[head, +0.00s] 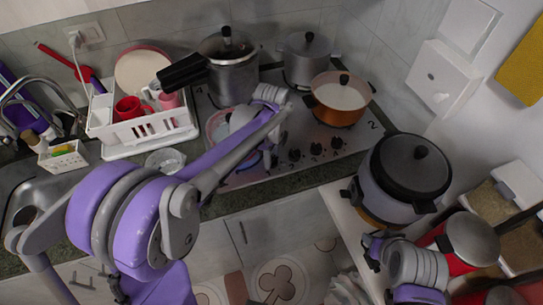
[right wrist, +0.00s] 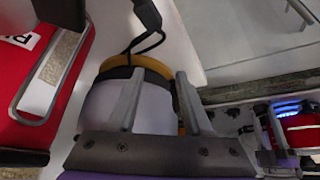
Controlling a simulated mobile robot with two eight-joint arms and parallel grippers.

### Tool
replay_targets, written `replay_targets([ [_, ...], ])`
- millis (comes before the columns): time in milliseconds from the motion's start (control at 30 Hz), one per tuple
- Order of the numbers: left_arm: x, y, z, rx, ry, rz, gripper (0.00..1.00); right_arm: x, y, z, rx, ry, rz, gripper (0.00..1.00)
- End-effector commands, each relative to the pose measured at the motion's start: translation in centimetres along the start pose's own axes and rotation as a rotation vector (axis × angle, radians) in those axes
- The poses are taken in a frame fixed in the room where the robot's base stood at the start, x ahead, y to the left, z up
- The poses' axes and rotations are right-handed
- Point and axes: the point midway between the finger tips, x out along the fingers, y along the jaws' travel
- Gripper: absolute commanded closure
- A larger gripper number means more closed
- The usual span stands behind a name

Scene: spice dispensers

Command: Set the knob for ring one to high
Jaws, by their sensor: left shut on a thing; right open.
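The metal stove (head: 300,172) has a row of dark knobs along its front edge. Three show clearly: the left one (head: 294,155), the middle one (head: 316,148) and the right one (head: 337,142). My left forearm reaches over the stove's front left part. My left gripper (head: 267,158) is at the left end of the knob row, shut on what seems to be a knob there. Its fingers and wrist hide most of that knob, so its setting cannot be read. My right gripper (head: 373,250) is low beside the rice cooker; its spread fingers show in the right wrist view (right wrist: 160,103).
An orange pot (head: 340,112), a pressure cooker (head: 232,78) and a grey pot (head: 306,62) stand on the stove. A white dish rack (head: 140,130) is on the left. A dark-lidded rice cooker (head: 380,195) and a red canister (head: 432,238) crowd the right.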

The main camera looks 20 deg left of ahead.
Motion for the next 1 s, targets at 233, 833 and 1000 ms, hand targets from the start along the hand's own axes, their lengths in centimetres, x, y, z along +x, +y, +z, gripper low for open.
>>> replay_targets([
  [233,0.0,0.0,0.0,0.084,0.000,-0.001,1.00,0.3,0.0,0.4,0.000,-0.004,0.000,0.50],
  [833,0.0,0.0,0.0,0.081,0.000,-0.001,0.22,0.3,0.0,0.4,0.000,-0.004,0.000,0.50],
  [1000,-1.1,0.0,0.0,0.081,0.000,-0.001,0.22,0.2,0.0,0.3,0.000,-0.003,0.000,0.50],
])
